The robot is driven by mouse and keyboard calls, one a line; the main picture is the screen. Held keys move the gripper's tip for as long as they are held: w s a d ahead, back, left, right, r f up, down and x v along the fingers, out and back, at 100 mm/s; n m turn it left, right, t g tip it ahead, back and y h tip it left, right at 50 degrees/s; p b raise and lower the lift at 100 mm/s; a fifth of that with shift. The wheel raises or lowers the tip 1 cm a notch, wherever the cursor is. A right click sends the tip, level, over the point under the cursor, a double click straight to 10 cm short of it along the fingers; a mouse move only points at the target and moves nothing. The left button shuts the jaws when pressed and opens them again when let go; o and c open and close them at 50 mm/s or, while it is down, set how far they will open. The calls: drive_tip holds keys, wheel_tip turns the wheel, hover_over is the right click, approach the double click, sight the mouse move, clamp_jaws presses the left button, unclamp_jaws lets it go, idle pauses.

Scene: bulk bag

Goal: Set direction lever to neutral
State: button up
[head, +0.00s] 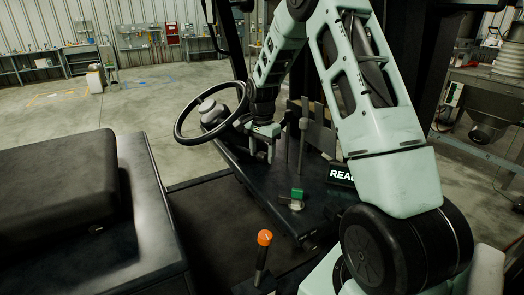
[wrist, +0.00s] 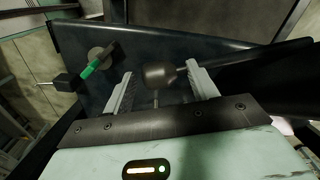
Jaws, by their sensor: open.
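My gripper (head: 262,148) is beside the steering column in the head view, its jaws pointing down over the dark console. In the wrist view my gripper (wrist: 162,82) is open, with one finger on each side of a dark rounded lever knob (wrist: 160,76). A gap shows on the left of the knob; whether the right finger touches it I cannot tell. The lever is not labelled, so I cannot tell its setting. Upright dark levers (head: 303,125) stand just right of my gripper in the head view.
The steering wheel (head: 180,127) is left of my gripper. A green-handled switch (head: 298,194) sits on the console, also seen in the wrist view (wrist: 100,62). An orange-knobbed lever (head: 264,238) stands in front, and a black seat (head: 60,185) is left.

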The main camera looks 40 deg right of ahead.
drive_tip(key=shift+f, duration=0.25)
clamp_jaws()
drive_tip(key=a+m, duration=0.4)
drive_tip(key=a, duration=0.3)
drive_tip(key=shift+w+b, duration=0.3)
unclamp_jaws()
drive_tip(key=shift+r, duration=0.15)
